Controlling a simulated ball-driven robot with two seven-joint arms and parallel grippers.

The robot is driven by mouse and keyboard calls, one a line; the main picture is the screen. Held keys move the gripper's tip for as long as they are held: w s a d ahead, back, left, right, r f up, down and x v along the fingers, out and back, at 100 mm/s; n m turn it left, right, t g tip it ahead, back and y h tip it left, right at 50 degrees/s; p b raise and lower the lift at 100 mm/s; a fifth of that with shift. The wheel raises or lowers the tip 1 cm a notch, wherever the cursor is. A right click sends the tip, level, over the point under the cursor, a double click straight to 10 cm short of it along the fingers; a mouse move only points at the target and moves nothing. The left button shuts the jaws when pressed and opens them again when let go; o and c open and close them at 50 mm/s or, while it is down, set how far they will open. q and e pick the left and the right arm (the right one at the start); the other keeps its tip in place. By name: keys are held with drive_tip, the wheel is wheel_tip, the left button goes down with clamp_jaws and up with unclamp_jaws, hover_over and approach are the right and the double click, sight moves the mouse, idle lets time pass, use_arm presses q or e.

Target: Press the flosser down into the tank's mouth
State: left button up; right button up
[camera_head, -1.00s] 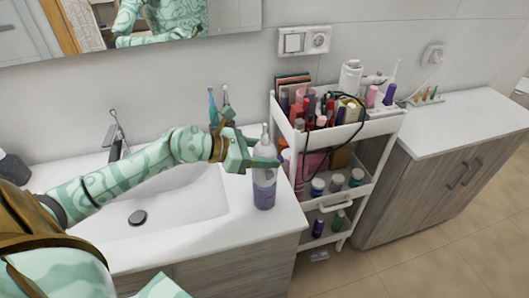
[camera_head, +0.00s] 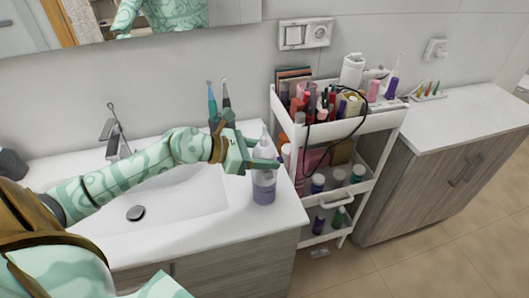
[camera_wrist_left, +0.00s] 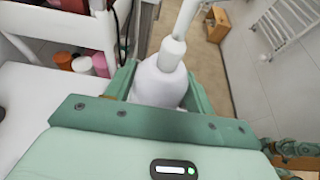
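The tank (camera_head: 264,187) is a clear bottle-like vessel with a purple lower part, upright at the right end of the washbasin counter. The flosser (camera_head: 264,148) is a white tapered body with a thin nozzle, upright over the tank's mouth. The wrist view shows the flosser (camera_wrist_left: 160,82) between my left fingers, filling the gap. My left gripper (camera_head: 258,163) reaches in from the left and is shut on the flosser. The fingers hide the seam, so I cannot tell how deep the flosser sits. My right gripper is not in view.
A white cart (camera_head: 368,127) full of cosmetics stands just right of the tank, with a dark cable hanging over it. Two toothbrushes in a holder (camera_head: 220,122) stand behind my left gripper. The basin (camera_head: 180,207) lies under my left arm.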

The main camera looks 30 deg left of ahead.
use_arm(q)
drive_tip(key=o, duration=0.4)
drive_tip(key=shift+r, duration=0.1)
drive_tip(key=p+v, duration=0.1)
drive_tip(key=v, duration=1.5)
drive_tip(key=shift+s+a+p, duration=0.15)
drive_tip(key=shift+s+p, duration=0.05)
drive_tip(key=shift+p, duration=0.2)
